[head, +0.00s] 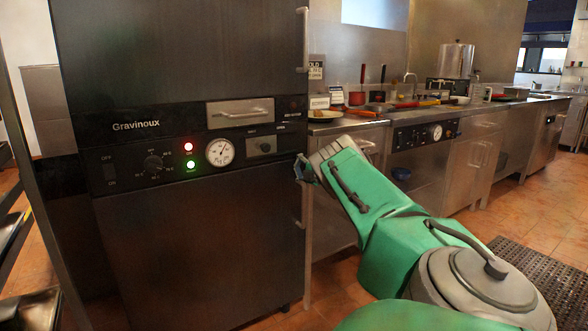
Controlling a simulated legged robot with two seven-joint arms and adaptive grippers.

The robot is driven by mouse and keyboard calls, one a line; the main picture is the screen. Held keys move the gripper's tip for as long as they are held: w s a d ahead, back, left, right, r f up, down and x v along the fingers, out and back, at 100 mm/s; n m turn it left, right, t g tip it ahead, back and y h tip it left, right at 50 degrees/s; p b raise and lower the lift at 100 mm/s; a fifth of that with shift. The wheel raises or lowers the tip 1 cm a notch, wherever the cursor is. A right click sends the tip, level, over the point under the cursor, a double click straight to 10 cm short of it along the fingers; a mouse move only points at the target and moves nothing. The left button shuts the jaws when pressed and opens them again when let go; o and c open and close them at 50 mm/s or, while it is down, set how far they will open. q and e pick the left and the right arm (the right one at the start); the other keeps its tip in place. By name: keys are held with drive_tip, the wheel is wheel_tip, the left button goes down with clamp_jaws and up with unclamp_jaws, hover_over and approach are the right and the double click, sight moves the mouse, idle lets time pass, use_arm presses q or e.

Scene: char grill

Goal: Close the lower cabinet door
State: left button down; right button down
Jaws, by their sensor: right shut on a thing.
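The lower cabinet door (195,255) is the large dark panel beneath the Gravinoux control panel (130,165). It looks about flush with the cabinet front; I cannot tell if a small gap remains at its right edge. The lower end of its upright handle (300,224) shows at that edge. My right gripper (301,171) is at the top right of this door, shut on the handle, with the grip itself mostly hidden. My left gripper is not in view.
The upper cabinet door (185,60) has its own upright handle (304,40) and looks shut. A steel counter (345,122) with pans and utensils runs along the right. A dark floor mat (540,280) lies at lower right. A dark rack (12,235) stands at the left edge.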

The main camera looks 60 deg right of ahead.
sight(280, 179)
drive_tip(key=v, duration=0.7)
drive_tip(key=shift+s, duration=0.4)
drive_tip(key=shift+f, duration=0.1)
drive_tip(key=w+a+f+m, duration=0.1)
drive_tip(key=w+a+f+m+p, duration=0.1)
drive_tip(key=w+a, duration=0.1)
drive_tip(key=w+a+f+m, duration=0.1)
drive_tip(key=w+a, duration=0.1)
drive_tip(key=shift+a+g+h+p, duration=0.2)
drive_tip(key=shift+g+h+p, duration=0.2)
drive_tip(key=w+a+f+m+g+y+p, duration=0.1)
drive_tip(key=w+a+f+m+g+p, duration=0.2)
drive_tip(key=a+f, duration=0.75)
drive_tip(key=a+f+m+g+y+p, duration=0.1)
drive_tip(key=a+f+m+g, duration=0.3)
drive_tip(key=a, duration=1.3)
drive_tip(key=s+a+f+m+g+y+p, duration=0.1)
drive_tip(key=s+a+f+m+y+p, duration=0.2)
drive_tip(key=a, duration=0.8)
drive_tip(key=s+a+m+g+y+p, duration=0.1)
drive_tip(key=s+a+g, duration=0.6)
drive_tip(key=s+a, duration=1.4)
drive_tip(key=s+r, duration=0.1)
drive_tip(key=s, duration=0.3)
drive_tip(key=shift+g+p, duration=0.35)
drive_tip(key=shift+g, duration=0.05)
